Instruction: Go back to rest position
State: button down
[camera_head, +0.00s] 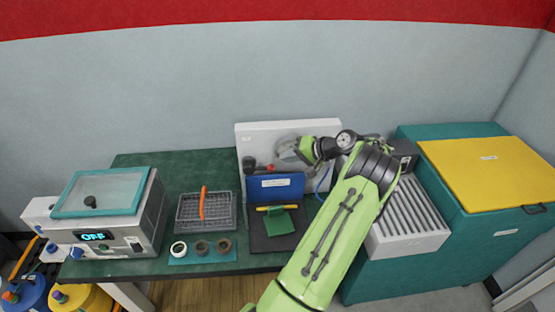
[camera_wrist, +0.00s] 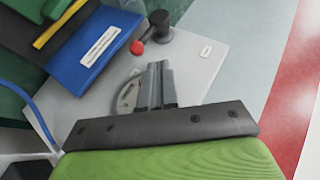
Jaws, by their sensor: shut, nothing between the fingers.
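My gripper (camera_wrist: 157,84) is shut and empty in the wrist view, its two grey fingers together. In the head view my green arm reaches up from the bottom, and my gripper (camera_head: 286,150) is in front of the white upright panel of a machine (camera_head: 255,134). In the wrist view the fingers point toward this panel (camera_wrist: 205,68), near a red ball knob (camera_wrist: 137,47) and a black knob (camera_wrist: 160,24). I cannot tell how close the fingertips are to the panel. A blue labelled block (camera_head: 277,186) stands just below; it also shows in the wrist view (camera_wrist: 88,62).
The green table (camera_head: 165,170) holds a box with a teal-framed lid and OFF display (camera_head: 112,220), a grey basket (camera_head: 190,215) with an orange-handled tool, several tape rolls (camera_head: 201,247), and a green piece (camera_head: 279,223). A grooved white unit (camera_head: 415,225) and yellow-lidded teal bin (camera_head: 485,170) stand right.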

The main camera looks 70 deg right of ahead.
jog(key=v, duration=0.2)
jog(key=shift+s+d, duration=0.1)
jog(key=shift+s, duration=0.35)
